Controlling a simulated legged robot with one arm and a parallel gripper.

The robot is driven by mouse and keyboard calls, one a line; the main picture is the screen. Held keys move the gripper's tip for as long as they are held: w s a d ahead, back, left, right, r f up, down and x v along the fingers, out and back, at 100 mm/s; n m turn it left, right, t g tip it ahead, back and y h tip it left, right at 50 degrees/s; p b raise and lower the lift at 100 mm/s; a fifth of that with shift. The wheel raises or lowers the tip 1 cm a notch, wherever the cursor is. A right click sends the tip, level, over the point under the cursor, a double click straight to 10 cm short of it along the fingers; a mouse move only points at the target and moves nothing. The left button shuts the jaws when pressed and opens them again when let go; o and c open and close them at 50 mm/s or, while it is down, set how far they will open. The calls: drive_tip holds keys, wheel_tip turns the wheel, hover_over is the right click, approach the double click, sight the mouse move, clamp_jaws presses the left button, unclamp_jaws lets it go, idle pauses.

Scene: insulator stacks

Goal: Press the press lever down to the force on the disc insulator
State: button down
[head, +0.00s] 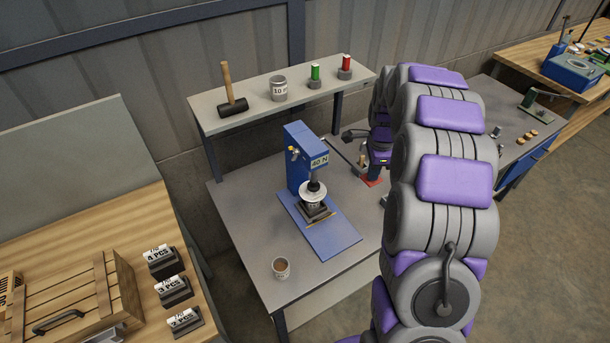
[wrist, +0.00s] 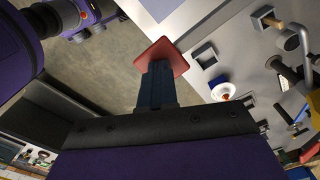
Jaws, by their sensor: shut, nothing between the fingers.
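The blue press (head: 299,160) stands on the grey bench and carries a "40 N" label. The white disc insulator (head: 312,195) sits level under its ram, on a dark base block. A thin dark bar (head: 342,151) reaches from the press head towards my gripper; it looks like the press lever, but its end is hard to make out. My gripper (head: 371,181) is right of the press, shut and empty, with red fingertips. The red tips (wrist: 162,58) also show in the wrist view. I cannot tell whether they touch the lever.
A raised shelf (head: 290,98) behind the press holds a hammer, a tin and two capped posts, green and red. A wooden crate (head: 75,300) and label holders are on the left table. My arm hides the bench's right part.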

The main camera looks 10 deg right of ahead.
wheel_tip(320, 180, up, 10)
drive_tip(key=p, duration=0.2)
drive_tip(key=shift+p, duration=0.35)
idle(0.8)
drive_tip(key=shift+r, duration=0.1)
idle(0.5)
drive_tip(key=s+a+f+n+b, duration=0.1)
drive_tip(key=s+a+n+b, duration=0.3)
drive_tip(key=s, duration=0.5)
drive_tip(key=s+a+f+n+g+b, duration=0.1)
drive_tip(key=s+a+n+b, duration=0.1)
drive_tip(key=s+a+n, duration=0.5)
drive_tip(key=s+a+f+n+b, duration=0.1)
drive_tip(key=s+a+n+b, duration=0.25)
drive_tip(key=s, duration=0.65)
drive_tip(key=s+a+f+n+b, duration=0.1)
drive_tip(key=s+f+n, duration=0.1)
drive_tip(key=s, duration=0.4)
drive_tip(key=s+a+f+n+b, duration=0.1)
drive_tip(key=s+f+n, duration=0.2)
drive_tip(key=s, duration=0.3)
drive_tip(key=shift+s+a+g, duration=0.15)
drive_tip(key=shift+s+g, duration=0.1)
drive_tip(key=shift+g, duration=0.15)
drive_tip(key=c, duration=1.8)
unclamp_jaws()
drive_tip(key=shift+n, duration=0.25)
